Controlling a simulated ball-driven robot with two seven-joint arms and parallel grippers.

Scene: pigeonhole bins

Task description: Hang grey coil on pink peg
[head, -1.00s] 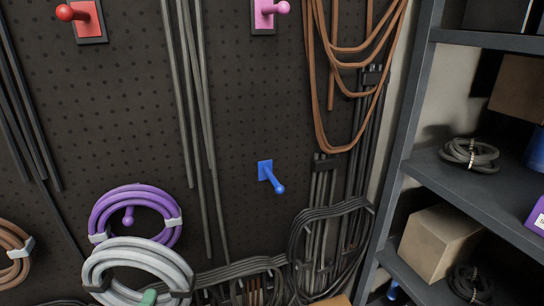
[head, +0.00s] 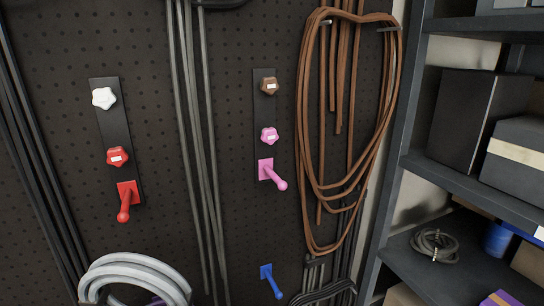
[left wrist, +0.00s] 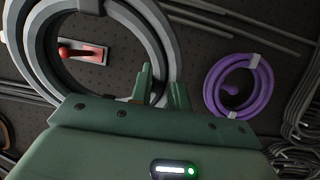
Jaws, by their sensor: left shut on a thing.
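The grey coil (head: 130,262) shows at the bottom left of the head view, cut off by the lower edge. In the left wrist view the grey coil (left wrist: 160,32) is beside the fingers of my green left gripper (left wrist: 165,88), which is shut on it. My left gripper is out of the head view. The pink peg (head: 267,171) sticks out of the board right of centre, bare, up and to the right of the coil. My right gripper is in neither view.
A red peg (head: 126,196) is above the coil; it shows through the ring in the wrist view (left wrist: 85,52). A purple coil (left wrist: 212,85) hangs nearby. A blue peg (head: 269,276) is below the pink one. Brown cables (head: 310,150) hang close right of it. Shelves (head: 470,180) stand at right.

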